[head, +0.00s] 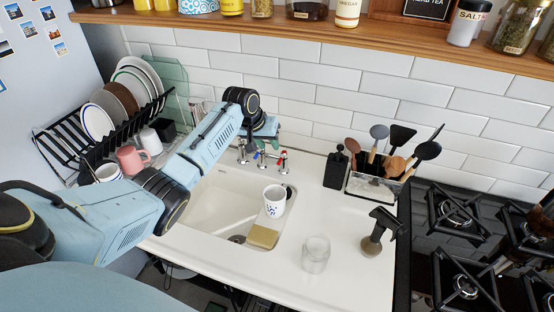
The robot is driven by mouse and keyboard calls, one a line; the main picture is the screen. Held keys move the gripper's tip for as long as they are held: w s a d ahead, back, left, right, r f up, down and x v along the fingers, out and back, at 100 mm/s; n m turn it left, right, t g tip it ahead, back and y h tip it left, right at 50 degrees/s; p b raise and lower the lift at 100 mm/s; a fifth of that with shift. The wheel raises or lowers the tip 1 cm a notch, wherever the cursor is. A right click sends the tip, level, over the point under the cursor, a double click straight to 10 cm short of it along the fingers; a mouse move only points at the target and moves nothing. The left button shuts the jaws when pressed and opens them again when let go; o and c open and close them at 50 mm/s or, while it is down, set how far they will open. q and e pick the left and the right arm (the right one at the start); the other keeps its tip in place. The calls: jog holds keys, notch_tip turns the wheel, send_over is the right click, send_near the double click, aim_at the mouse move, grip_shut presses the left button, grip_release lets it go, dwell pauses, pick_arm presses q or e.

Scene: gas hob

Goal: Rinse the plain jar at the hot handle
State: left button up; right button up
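The plain jar (316,254), clear glass, stands upright on the white counter right of the sink. The tap with its handles stands behind the sink; a red-marked handle (282,158) is on the right and a blue-marked one (258,155) on the left. My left arm reaches over the dish rack and the sink's left side. My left gripper (268,130) is near the wall, above and behind the tap, apart from the jar. Its fingers are largely hidden, so I cannot tell whether it is open. My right gripper is not in view.
A patterned white cup (275,200) and a sponge (262,237) are at the sink's (212,205) right side. A dark upright tool (380,232), a black bottle (336,168) and a utensil holder (372,188) stand right. The hob (455,215) is far right. Counter around the jar is clear.

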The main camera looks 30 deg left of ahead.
aim_at(279, 161)
pick_arm(q)
jog(key=b+x, duration=0.3)
jog(key=x, duration=0.7)
jog(key=shift+s, duration=0.1)
grip_shut()
